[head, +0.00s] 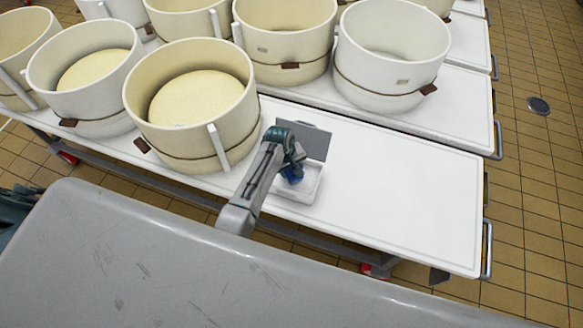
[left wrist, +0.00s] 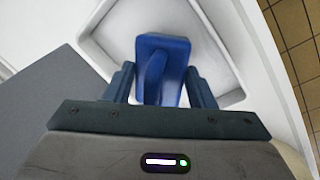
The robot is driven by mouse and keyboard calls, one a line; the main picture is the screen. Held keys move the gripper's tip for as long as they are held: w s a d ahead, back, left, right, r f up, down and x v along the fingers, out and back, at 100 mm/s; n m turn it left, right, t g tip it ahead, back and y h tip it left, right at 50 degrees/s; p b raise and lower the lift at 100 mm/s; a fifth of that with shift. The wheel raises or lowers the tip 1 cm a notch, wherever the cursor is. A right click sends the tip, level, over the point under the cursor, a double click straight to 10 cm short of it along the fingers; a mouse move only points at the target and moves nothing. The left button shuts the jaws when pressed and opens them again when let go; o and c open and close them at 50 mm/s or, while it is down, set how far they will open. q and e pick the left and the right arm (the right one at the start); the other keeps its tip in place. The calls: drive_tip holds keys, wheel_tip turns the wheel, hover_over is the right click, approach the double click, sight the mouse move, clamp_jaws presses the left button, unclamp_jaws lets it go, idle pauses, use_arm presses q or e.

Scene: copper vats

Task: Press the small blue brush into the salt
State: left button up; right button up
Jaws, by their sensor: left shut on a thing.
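A small blue brush (left wrist: 172,52) is held between the two fingers of my left gripper (left wrist: 162,85) in the left wrist view. In the head view the brush (head: 291,174) shows as a small blue patch under my left gripper (head: 293,170). A white tray (head: 313,187) holding the pale salt (head: 301,184) lies below the gripper on the white table. In the left wrist view the brush is in front of the tray (left wrist: 237,97). I cannot tell whether the brush touches the salt. My right gripper is not in view.
A grey panel (head: 307,141) is at the tray's far side. Large cream vats (head: 190,100) stand close to the left and behind, including a white one (head: 390,55). The white table (head: 410,195) is clear to the right. A grey surface (head: 180,270) fills the foreground.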

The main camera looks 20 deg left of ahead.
use_arm(q)
drive_tip(key=shift+f, duration=0.5)
idle(0.7)
drive_tip(key=shift+s+f, duration=0.1)
idle(1.6)
wheel_tip(320, 180, up, 7)
drive_tip(key=p, duration=0.8)
idle(0.4)
